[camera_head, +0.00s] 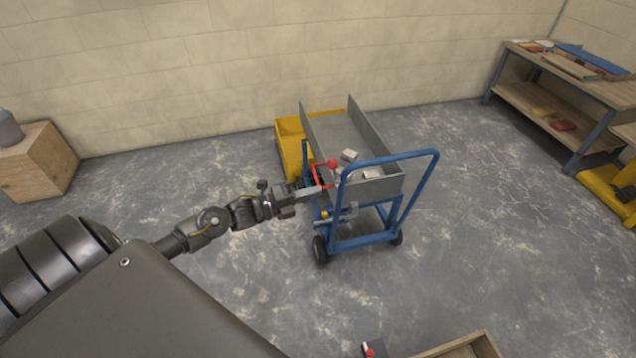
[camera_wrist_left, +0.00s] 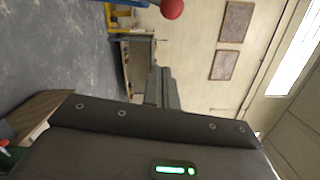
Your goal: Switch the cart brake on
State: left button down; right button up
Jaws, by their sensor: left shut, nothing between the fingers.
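The cart (camera_head: 352,242) has a blue tube frame, a push handle and a grey tray (camera_head: 335,128), and stands in the middle of the floor. A red ball knob (camera_head: 332,163) with red bars near it is at the cart's near left side; it also shows at the top edge of the wrist view (camera_wrist_left: 172,8). A small orange knob (camera_head: 325,214) sits lower on the frame. I cannot tell which part is the brake. My left gripper (camera_head: 318,190) is shut and empty, beside the red bars just below the red knob; contact is unclear. My right gripper is out of view.
A yellow bin (camera_head: 291,150) stands behind the cart's left side. Grey blocks (camera_head: 348,155) are at the tray's near end. A wooden block (camera_head: 38,160) is at left, a workbench (camera_head: 545,101) at right. An open wooden box (camera_head: 480,345) is in front.

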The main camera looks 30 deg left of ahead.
pick_arm(q)
jog(key=w+d+p, duration=0.1)
jog(key=w+p, duration=0.2)
jog(key=w, duration=0.5)
jog(key=shift+w+r, duration=0.15)
jog(key=shift+r, duration=0.3)
